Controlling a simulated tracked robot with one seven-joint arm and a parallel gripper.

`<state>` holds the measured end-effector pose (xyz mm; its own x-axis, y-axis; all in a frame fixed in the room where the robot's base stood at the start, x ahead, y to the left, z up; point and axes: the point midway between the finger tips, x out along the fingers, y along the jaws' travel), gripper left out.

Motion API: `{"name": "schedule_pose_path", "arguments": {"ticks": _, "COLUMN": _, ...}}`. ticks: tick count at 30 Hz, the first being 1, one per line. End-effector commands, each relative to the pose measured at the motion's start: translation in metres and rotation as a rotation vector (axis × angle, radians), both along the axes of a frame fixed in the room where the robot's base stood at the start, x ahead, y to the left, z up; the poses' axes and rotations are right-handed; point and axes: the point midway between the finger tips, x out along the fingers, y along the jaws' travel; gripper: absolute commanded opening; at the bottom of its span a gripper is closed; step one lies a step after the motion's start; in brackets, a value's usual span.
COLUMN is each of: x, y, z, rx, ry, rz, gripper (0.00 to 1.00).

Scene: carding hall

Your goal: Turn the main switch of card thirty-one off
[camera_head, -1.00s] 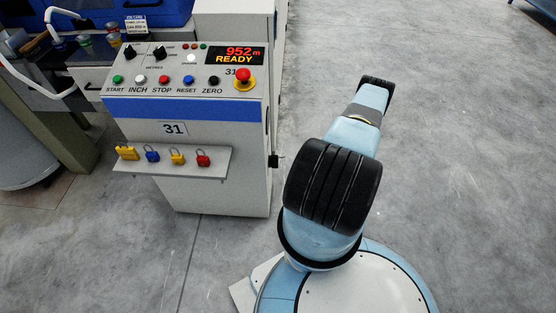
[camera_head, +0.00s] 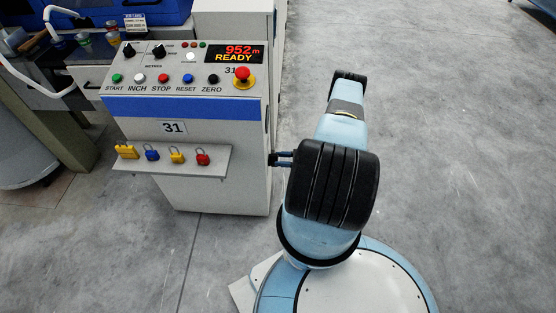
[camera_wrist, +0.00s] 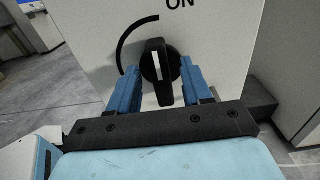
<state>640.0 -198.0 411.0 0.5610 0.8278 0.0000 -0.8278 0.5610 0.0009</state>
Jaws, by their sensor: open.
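The main switch is a black rotary knob (camera_wrist: 157,62) on the white side panel of card thirty-one's control cabinet (camera_head: 190,190). Its white pointer line is nearly upright, tipped slightly left at the top. The word ON is printed above, up to the right, and a black arc curves down to the left. My gripper (camera_wrist: 160,75) is open, with one blue finger on each side of the knob; I cannot tell whether they touch it. In the head view my gripper (camera_head: 284,158) is at the cabinet's right side, partly hidden behind my arm.
The cabinet's sloped top has several buttons, a red emergency stop (camera_head: 242,74) and a display (camera_head: 238,54) reading 952 m READY. A front shelf (camera_head: 215,166) holds yellow, blue and red padlocks. Open grey floor (camera_head: 460,150) lies to the right.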

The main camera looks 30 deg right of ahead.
Motion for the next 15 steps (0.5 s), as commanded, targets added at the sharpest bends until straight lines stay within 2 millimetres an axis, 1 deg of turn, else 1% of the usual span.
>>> {"name": "schedule_pose_path", "arguments": {"ticks": 1, "x": 0.0027, "y": 0.0041, "z": 0.0001, "rx": 0.0, "ry": 0.0, "rz": 0.0, "gripper": 0.49}}
{"name": "schedule_pose_path", "arguments": {"ticks": 6, "x": 0.0072, "y": 0.0106, "z": 0.0, "rx": -0.001, "ry": -0.001, "rz": 0.0, "gripper": 0.49}}
{"name": "schedule_pose_path", "arguments": {"ticks": 14, "x": 0.0077, "y": 0.0114, "z": 0.0, "rx": -0.001, "ry": -0.001, "rz": 0.0, "gripper": 0.49}}
{"name": "schedule_pose_path", "arguments": {"ticks": 15, "x": 0.0077, "y": 0.0114, "z": 0.0, "rx": -0.001, "ry": -0.001, "rz": 0.0, "gripper": 0.47}}
